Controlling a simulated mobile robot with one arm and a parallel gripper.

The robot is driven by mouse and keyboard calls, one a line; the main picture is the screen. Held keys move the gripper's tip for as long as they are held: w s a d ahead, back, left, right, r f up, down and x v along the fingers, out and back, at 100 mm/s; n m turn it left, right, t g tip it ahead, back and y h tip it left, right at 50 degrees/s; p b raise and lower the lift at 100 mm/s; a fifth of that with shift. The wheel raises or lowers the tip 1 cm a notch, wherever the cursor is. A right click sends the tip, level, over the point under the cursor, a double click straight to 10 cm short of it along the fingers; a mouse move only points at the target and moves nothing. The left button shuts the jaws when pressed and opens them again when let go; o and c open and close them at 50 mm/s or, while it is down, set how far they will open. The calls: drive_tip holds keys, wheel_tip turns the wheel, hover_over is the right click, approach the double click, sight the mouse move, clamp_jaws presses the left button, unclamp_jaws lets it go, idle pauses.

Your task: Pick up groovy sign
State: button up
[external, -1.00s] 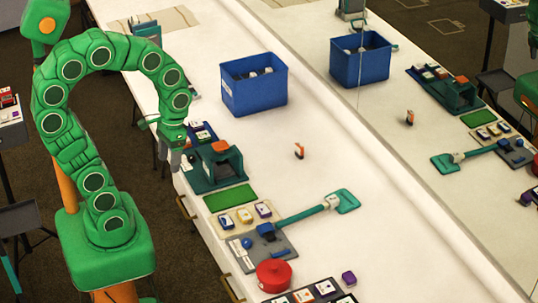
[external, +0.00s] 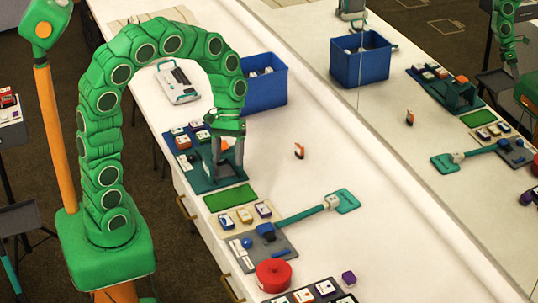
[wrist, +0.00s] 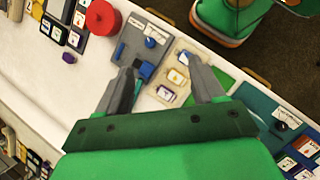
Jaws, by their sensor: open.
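No thing in view carries a readable label "groovy sign", so I cannot tell for certain which it is. A small upright orange, white and dark piece (external: 299,151) stands alone on the white table, right of my gripper; I do not make it out in the wrist view. My gripper (external: 228,152) is open with its grey fingers pointing down, above the teal tray (external: 203,186). The wrist view shows the gripper (wrist: 161,76) with empty space between its fingers, over the grey board (wrist: 131,50) and small labelled blocks (wrist: 177,77).
A blue bin (external: 265,92) stands behind my gripper. A teal-handled paddle (external: 345,201), a green mat (external: 230,197) and a red lidded pot (external: 273,275) lie nearer the front. A mirror along the right repeats the scene.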

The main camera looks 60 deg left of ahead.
drive_tip(key=w+f+n+h, duration=0.2)
drive_tip(key=w+f, duration=0.1)
drive_tip(key=w, duration=0.4)
drive_tip(key=w+f+n+h, duration=0.1)
drive_tip(key=w+f+n, duration=0.25)
drive_tip(key=w, duration=0.45)
drive_tip(key=n+t+h, duration=0.4)
drive_tip(key=n+h, duration=0.2)
approach(341, 198)
drive_tip(key=s+r, duration=0.2)
drive_tip(key=s, duration=0.1)
drive_tip(key=s+r, duration=0.1)
drive_tip(key=shift+s, duration=0.25)
drive_tip(key=shift+x, duration=3.9)
drive_tip(key=shift+a+f, duration=0.1)
drive_tip(key=shift+f, duration=0.05)
drive_tip(key=c, duration=1.2)
